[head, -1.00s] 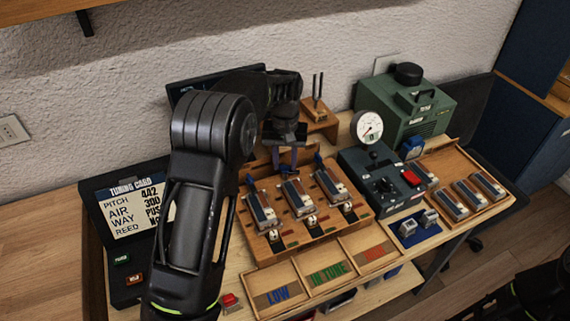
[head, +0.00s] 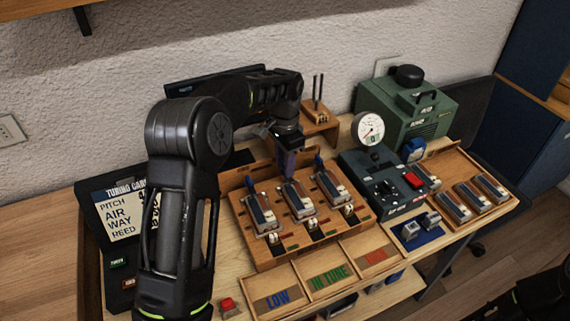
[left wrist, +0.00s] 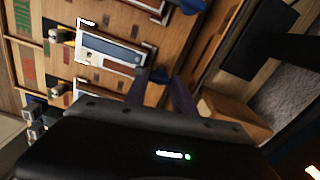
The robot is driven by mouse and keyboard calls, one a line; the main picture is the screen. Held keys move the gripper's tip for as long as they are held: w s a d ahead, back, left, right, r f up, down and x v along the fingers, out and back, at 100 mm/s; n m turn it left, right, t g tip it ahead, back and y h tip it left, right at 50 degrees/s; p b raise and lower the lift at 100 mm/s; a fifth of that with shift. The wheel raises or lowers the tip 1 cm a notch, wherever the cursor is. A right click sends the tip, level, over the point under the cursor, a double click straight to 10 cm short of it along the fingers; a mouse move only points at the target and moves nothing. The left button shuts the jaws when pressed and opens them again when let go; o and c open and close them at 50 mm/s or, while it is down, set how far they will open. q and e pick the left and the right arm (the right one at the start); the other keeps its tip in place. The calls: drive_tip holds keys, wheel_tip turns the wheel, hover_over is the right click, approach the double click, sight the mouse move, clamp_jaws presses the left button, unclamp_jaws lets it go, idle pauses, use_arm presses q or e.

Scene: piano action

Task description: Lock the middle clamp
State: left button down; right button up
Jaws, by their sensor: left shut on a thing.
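A wooden fixture (head: 262,252) holds three blocks side by side, with blue clamp levers at the back. The left lever (head: 249,184) and right lever (head: 319,160) stand up in the head view. My left gripper (head: 286,168) is at the back of the middle block (head: 298,198), fingers pointing down, and hides the middle lever there. In the left wrist view, the blue middle clamp lever (left wrist: 158,75) shows between the purple fingers of the left gripper (left wrist: 162,88), which is shut on it. The middle block (left wrist: 112,50) lies beside it. My right gripper is out of view.
A control box with a red button (head: 413,180) and a gauge (head: 370,129) stands right of the fixture. A tuning fork stand (head: 322,119) is behind. Labelled trays (head: 330,280) lie in front, and a tray of blocks (head: 500,205) is at right.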

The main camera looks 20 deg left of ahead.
use_arm(q)
drive_tip(key=shift+m, duration=0.8)
drive_tip(key=c, duration=1)
unclamp_jaws()
drive_tip(key=shift+c, duration=0.2)
drive_tip(key=shift+r+b, duration=0.6)
drive_tip(key=shift+r, duration=3.35)
